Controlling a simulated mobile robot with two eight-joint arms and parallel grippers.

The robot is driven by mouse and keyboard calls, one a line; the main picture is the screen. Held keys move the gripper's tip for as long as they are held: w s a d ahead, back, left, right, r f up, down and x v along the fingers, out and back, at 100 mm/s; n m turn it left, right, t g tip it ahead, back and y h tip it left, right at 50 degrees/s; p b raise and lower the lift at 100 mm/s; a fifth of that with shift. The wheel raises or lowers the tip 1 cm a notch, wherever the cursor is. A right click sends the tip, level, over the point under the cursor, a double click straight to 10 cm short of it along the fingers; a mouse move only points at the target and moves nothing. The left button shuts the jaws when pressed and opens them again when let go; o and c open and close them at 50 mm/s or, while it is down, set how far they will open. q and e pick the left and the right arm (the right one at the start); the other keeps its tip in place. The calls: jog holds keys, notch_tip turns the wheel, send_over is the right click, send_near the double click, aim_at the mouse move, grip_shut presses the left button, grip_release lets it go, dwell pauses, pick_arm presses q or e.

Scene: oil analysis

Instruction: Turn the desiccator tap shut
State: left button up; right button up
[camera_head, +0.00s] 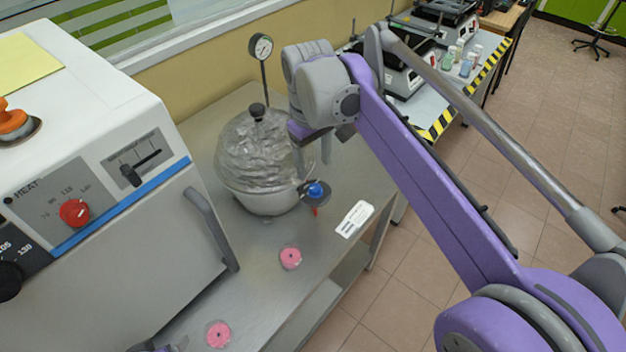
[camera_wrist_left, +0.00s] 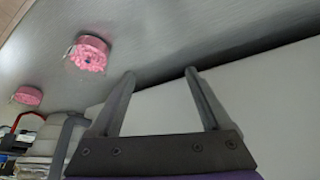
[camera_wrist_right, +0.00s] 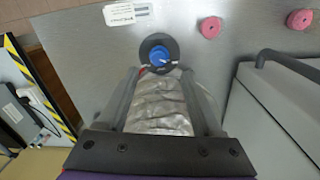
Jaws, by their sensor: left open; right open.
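The desiccator (camera_head: 262,160) stands on the grey bench, a rounded vessel with a crinkled silvery cover and a black top knob. Its blue tap (camera_head: 315,189) sticks out at the lower right side, with a dark round piece around it and a small red part below. The tap also shows in the right wrist view (camera_wrist_right: 159,56), just beyond the fingertips. My right gripper (camera_head: 317,152) is open and empty, above and beside the desiccator, apart from the tap as far as I can tell. My left gripper (camera_wrist_left: 159,73) is open and empty, low by a pale wall surface.
A large white oven (camera_head: 120,230) with a handle stands at the left. Two pink dishes (camera_head: 290,258) (camera_head: 218,334) and a white label card (camera_head: 354,219) lie on the bench. A pressure gauge (camera_head: 261,47) rises behind the desiccator. Equipment fills a striped-edge table (camera_head: 436,125) at the back.

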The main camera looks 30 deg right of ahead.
aim_at(315, 187)
jog(key=f, duration=0.7)
jog(key=shift+w+d+f+b, duration=0.15)
jog(key=shift+d+f+b, duration=0.15)
jog(key=shift+f, duration=0.1)
jog(key=shift+c, duration=0.3)
grip_shut()
